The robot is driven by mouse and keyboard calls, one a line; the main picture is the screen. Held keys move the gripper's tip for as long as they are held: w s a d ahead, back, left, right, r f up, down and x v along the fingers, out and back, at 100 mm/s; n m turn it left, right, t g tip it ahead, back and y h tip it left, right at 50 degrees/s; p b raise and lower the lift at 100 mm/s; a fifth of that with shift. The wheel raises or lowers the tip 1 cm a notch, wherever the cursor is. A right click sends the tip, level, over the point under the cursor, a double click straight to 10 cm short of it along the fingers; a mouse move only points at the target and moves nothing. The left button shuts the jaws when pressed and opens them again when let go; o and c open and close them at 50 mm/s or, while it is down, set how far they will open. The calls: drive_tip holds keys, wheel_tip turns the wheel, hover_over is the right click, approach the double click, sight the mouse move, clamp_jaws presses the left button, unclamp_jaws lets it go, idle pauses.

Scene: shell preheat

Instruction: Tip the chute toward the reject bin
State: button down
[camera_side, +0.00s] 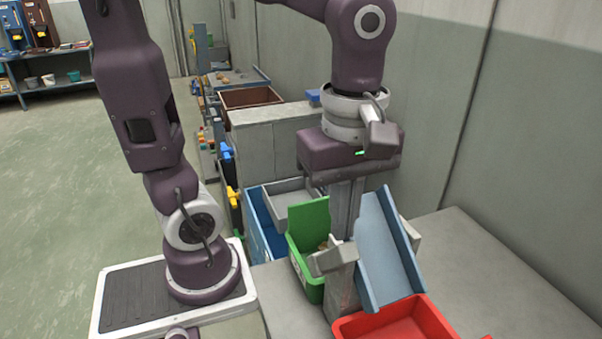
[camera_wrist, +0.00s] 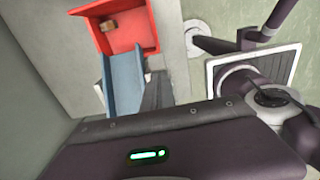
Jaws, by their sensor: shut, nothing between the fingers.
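The blue chute (camera_side: 388,250) is tilted, its low end at the near red bin (camera_side: 400,325). In the wrist view the chute (camera_wrist: 125,80) leads to the red bin (camera_wrist: 140,30), where a small brown item (camera_wrist: 108,27) lies. A green bin (camera_side: 308,215) stands on the chute's other side, with something brownish partly visible inside. The pictures carry no label saying which bin is for rejects. My gripper (camera_side: 343,228) points down, shut and empty, just left of the chute's upper part. I cannot tell whether it touches the chute. Its tips are hard to make out.
A grey block (camera_side: 333,259) on a stand is beside the chute. A grey tray (camera_side: 292,198) and a blue bin (camera_side: 264,228) lie behind the green bin. A wall closes the right side. The grey bench (camera_side: 490,270) is clear to the right of the chute.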

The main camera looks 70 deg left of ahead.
wheel_tip(320, 180, up, 12)
drive_tip(key=shift+d+f, duration=0.2)
idle(0.5)
drive_tip(key=s+a+f+m+t, duration=0.2)
drive_tip(key=f+m, duration=0.3)
drive_tip(key=m, duration=0.4)
drive_tip(key=s+a+f+m+t, duration=0.2)
drive_tip(key=a+f+m, duration=0.3)
drive_tip(key=m, duration=0.4)
drive_tip(key=shift+s+t, duration=0.15)
drive_tip(key=shift+t, duration=0.65)
